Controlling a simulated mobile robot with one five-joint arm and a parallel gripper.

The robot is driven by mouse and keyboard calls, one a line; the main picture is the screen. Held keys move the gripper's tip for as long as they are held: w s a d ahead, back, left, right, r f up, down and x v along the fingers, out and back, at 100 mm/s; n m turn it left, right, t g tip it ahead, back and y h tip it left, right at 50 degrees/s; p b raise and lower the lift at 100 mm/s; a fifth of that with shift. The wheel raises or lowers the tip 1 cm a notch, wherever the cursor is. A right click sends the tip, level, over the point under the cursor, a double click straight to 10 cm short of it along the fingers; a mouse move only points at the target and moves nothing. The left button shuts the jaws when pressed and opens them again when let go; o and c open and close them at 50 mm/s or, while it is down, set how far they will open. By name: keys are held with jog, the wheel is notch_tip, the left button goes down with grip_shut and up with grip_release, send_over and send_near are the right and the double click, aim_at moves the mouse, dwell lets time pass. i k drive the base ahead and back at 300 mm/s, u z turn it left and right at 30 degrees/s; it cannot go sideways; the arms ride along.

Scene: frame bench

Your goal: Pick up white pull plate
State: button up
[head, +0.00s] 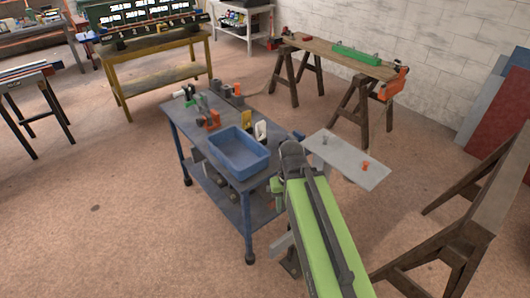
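A small white upright piece (260,131), which looks like the white pull plate, stands on the top of the blue workbench (178,117). It is near the bench's right edge, behind the blue bin (232,165). A yellow piece (247,120) stands just to its left. The white piece is small in the picture and its fine detail cannot be made out. I see no fingers of my gripper in the head view, and nothing touches the white piece that I can see.
A grey board (350,163) with orange clamps is right of the bench. Orange and green tools (212,119) lie on the bench's far left part. A trestle table (340,56) stands behind, and a dark wooden trestle (478,205) at right.

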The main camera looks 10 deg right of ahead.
aim_at(260, 127)
jog(key=u, duration=1.05)
jog(key=i, duration=1.85)
jog(key=u, duration=0.45)
